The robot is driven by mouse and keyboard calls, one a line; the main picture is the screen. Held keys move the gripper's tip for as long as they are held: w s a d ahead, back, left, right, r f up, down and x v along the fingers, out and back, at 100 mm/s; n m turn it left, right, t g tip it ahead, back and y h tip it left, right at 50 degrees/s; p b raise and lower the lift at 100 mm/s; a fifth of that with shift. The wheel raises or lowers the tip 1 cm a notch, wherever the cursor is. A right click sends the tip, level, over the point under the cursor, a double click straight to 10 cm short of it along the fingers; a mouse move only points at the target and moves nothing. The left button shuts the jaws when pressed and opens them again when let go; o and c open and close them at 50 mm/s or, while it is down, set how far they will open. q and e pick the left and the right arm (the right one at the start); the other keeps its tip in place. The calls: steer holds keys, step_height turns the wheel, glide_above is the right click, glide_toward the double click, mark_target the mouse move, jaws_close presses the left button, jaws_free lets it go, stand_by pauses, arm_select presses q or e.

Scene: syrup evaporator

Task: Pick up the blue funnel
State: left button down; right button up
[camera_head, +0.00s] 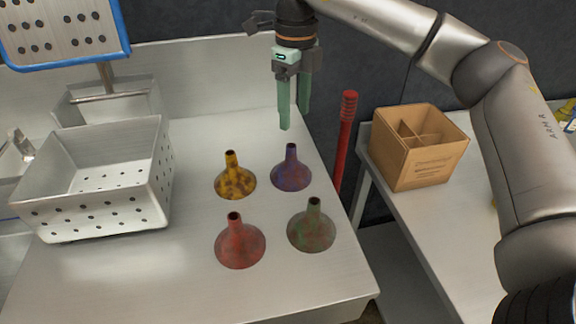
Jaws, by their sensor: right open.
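The blue funnel (291,173) looks dark blue-purple and stands upright, spout up, on the metal counter (190,290). A yellow funnel (235,181) stands to its left, a red funnel (240,244) in front to the left, and a green funnel (311,228) in front. All stand spout up. My right gripper (293,120) points down in the air at the counter's back, just above the blue funnel's spout in the picture. Its green fingers are apart with nothing between them. I cannot tell exactly how far it is from the funnel. My left gripper is out of view.
A perforated metal basket (105,205) stands on the left of the counter. A red handle (346,140) rises beside the counter's right edge. A divided cardboard box (417,160) sits on a separate table to the right. The counter's front is clear.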

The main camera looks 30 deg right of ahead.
mark_target(291, 146)
step_height(291, 146, down, 4)
steer(key=shift+r, duration=0.15)
steer(key=shift+s+a+f, duration=0.1)
steer(key=shift+a+f, duration=0.1)
steer(key=shift+f, duration=1.15)
steer(key=shift+a+f, duration=0.15)
steer(key=shift+f, duration=1.2)
steer(key=shift+c, duration=0.2)
jaws_close()
